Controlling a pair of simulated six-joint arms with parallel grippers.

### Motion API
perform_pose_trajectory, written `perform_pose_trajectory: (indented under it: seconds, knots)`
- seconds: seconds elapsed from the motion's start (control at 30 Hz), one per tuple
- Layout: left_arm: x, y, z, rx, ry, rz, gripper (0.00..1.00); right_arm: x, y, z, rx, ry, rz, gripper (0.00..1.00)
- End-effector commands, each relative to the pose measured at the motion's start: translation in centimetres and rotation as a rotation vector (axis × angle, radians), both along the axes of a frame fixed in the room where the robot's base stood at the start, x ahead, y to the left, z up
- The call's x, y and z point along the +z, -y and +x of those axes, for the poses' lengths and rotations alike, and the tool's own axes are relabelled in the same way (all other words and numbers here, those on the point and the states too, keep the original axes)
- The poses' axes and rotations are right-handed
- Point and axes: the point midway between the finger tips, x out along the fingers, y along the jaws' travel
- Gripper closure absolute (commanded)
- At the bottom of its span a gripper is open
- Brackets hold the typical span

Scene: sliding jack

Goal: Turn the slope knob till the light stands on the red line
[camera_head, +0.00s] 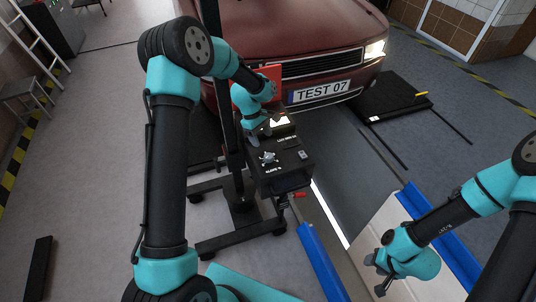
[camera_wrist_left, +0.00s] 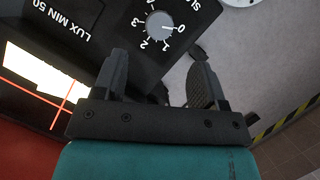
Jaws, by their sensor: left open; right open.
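The slope knob (camera_wrist_left: 159,25) is a pale dial with a ring of digits, on the black tester box (camera_head: 283,170). The knob also shows in the head view (camera_head: 268,158). My left gripper (camera_wrist_left: 158,82) is open above the box, with the knob just beyond its fingertips and nothing between the fingers. The lit screen (camera_wrist_left: 42,80) glows white at the left of the wrist view, crossed by a red line (camera_wrist_left: 35,93) and a shorter red line. The light's exact edge against the line is hard to tell. My right gripper (camera_head: 378,274) is open and empty at lower right.
A dark red car (camera_head: 300,35) with plate TEST 07 stands behind the box. The box sits on a black post and wheeled stand (camera_head: 240,215). A red-tipped handle (camera_head: 298,194) sticks out at its front. Blue rails (camera_head: 322,265) edge the pit at right.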

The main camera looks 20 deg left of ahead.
Motion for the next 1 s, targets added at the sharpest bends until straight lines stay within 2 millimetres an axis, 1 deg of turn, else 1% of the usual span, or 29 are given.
perform_pose_trajectory:
  seconds: [0.1, 0.3, 0.5, 0.67, 0.9, 0.93, 1.0]
  knots:
    - [-2.0, 0.8, -0.3, -0.001, -0.003, 0.0, 0.35, 0.0, 0.0, 0.0, 0.0, 0.0, 0.0, 0.55]
    - [-5.1, 2.0, -0.7, -0.001, -0.002, 0.0, 0.35, 0.0, 0.0, 0.0, 0.0, 0.0, 0.0, 0.55]
    - [-7.4, 2.9, -1.0, -0.001, -0.001, -0.001, 0.35, 0.0, 0.0, 0.0, 0.0, 0.0, 0.0, 0.55]
    - [-8.1, 3.2, -1.0, -0.001, 0.001, 0.0, 0.35, 0.0, 0.0, 0.0, 0.0, 0.0, 0.0, 0.55]
    - [-8.2, 3.2, -1.0, -0.001, 0.001, 0.0, 0.35, 0.0, 0.0, 0.0, 0.0, 0.0, 0.0, 0.55]
    - [-8.2, 3.2, -1.0, -0.001, 0.001, 0.0, 0.35, 0.0, 0.0, 0.0, 0.0, 0.0, 0.0, 0.55]
    - [-8.2, 3.2, -1.0, -0.001, 0.001, 0.0, 0.42, 0.0, 0.0, 0.0, 0.0, 0.0, 0.0, 0.55]
